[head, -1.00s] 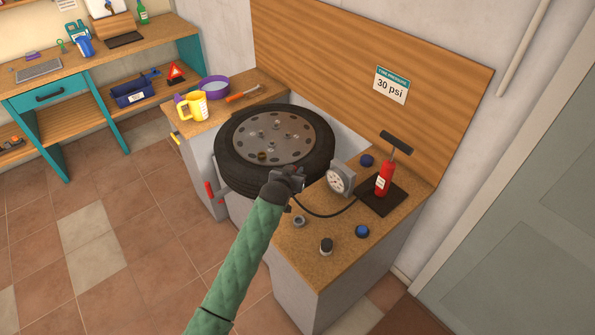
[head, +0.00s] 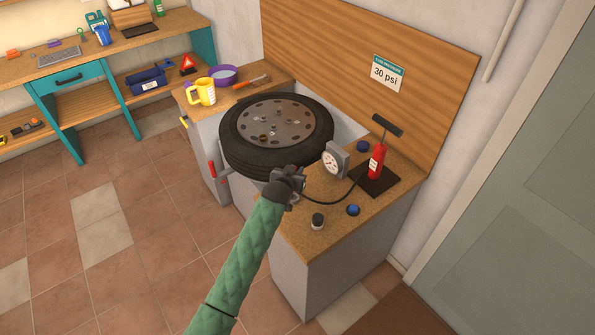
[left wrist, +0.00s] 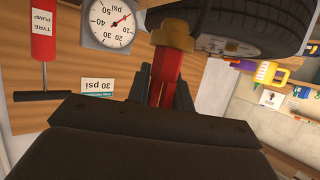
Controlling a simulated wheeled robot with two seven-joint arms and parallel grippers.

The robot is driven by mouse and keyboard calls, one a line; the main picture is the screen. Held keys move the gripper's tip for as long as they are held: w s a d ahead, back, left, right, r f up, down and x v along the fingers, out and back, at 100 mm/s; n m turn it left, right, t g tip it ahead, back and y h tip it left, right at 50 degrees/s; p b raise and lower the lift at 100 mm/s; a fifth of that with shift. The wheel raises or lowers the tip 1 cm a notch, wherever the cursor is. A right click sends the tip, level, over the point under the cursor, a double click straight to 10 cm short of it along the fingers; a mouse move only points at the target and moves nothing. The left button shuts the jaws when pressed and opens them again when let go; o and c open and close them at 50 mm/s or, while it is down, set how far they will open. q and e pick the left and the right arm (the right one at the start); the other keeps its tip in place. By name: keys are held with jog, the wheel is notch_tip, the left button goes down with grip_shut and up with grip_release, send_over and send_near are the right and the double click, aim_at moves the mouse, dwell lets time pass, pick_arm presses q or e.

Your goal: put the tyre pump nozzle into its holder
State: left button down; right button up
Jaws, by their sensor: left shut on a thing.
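My left gripper (head: 290,181) is over the front part of the wooden counter, beside the tyre. It is shut on the tyre pump nozzle, a red body (left wrist: 166,76) with a brass end (left wrist: 172,34), seen between the jaws in the left wrist view. In the head view the nozzle is mostly hidden by the gripper. A black hose (head: 328,200) runs from the gripper to the red tyre pump (head: 377,160). The small grey ring seen earlier on the counter, possibly the holder, is now hidden behind my gripper and arm.
The tyre (head: 277,133) lies behind the gripper. A pressure gauge (head: 335,160) stands close to its right. A black-topped knob (head: 318,221) and a blue cap (head: 353,210) are on the counter near its front edge. A yellow jug (head: 201,92) is farther left.

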pick_arm(q)
jog(key=shift+s+f, duration=0.1)
jog(key=shift+s, duration=0.05)
pick_arm(e)
jog(key=shift+s+d, duration=0.15)
jog(key=shift+d, duration=0.25)
pick_arm(q)
jog(key=shift+f, duration=0.2)
pick_arm(e)
jog(key=shift+a+f, duration=0.15)
jog(key=shift+a, duration=0.1)
